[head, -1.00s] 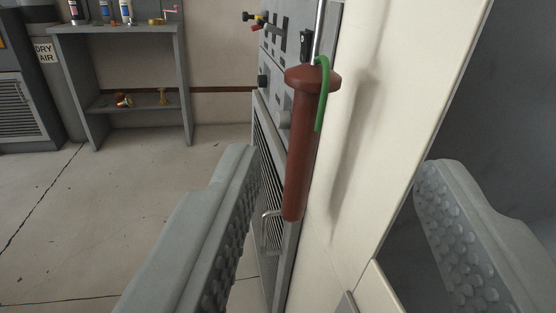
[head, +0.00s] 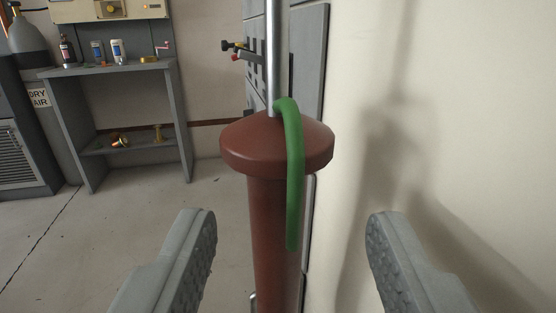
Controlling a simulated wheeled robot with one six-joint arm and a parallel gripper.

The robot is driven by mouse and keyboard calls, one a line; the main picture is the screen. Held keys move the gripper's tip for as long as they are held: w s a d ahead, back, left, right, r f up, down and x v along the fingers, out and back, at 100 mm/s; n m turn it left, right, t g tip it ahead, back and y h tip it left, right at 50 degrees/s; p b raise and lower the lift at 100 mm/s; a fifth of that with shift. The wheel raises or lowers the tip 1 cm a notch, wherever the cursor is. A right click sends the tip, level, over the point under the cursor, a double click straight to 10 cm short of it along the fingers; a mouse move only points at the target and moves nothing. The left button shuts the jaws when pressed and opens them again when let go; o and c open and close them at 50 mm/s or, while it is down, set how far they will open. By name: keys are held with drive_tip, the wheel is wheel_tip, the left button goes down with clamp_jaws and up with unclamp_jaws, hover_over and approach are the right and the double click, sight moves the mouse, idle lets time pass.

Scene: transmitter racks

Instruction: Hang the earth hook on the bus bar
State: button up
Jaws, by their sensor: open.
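The earth hook's red-brown handle (head: 272,215) stands upright in the middle of the head view, with a wide collar at its top. A metal rod (head: 272,60) rises from the collar out of the picture, so the hook end is hidden. A green cable (head: 293,170) curves over the collar and hangs down the handle's front. My gripper (head: 290,235) is open, one finger on each side of the handle, with gaps on both sides. The handle's lower end is cut off by the picture edge. I cannot make out the bus bar.
A pale wall or panel (head: 450,120) runs close along the right. A grey cabinet (head: 309,70) with colored knobs stands behind the hook. A grey shelf table (head: 60,110) with bottles is at the far left. The floor (head: 110,240) at left is clear.

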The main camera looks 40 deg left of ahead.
drive_tip(key=shift+a+x, duration=0.25)
drive_tip(key=shift+x, duration=3.4)
drive_tip(key=shift+s+f, duration=0.1)
drive_tip(key=shift+s, duration=0.1)
clamp_jaws()
